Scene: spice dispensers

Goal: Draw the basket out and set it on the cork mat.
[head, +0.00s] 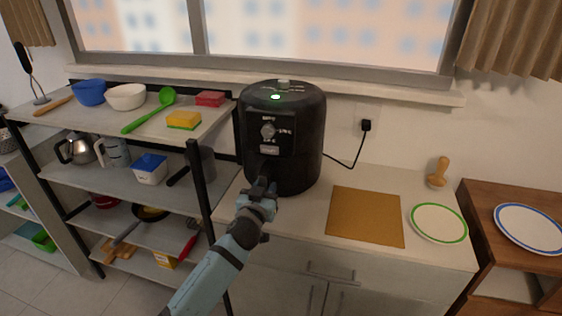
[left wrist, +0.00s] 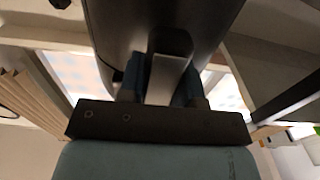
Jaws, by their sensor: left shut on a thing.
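A black air fryer (head: 284,125) with a glowing green light on top stands at the left end of the counter. Its basket (head: 287,173) appears to be seated in the lower front of the body; the join is too dark to see clearly. My left gripper (head: 263,183) is shut on the basket's handle at the front. In the left wrist view the grey handle (left wrist: 167,80) sits between the two blue fingers. The cork mat (head: 366,216) lies flat and bare on the counter to the right of the fryer. My right gripper is not in view.
A green-rimmed plate (head: 438,223) lies right of the mat, with a wooden pestle-like item (head: 438,172) behind it. A shelf rack (head: 165,130) with bowls and kitchenware stands close on the left. The fryer's cord runs to a wall socket (head: 366,126). Counter between fryer and mat is clear.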

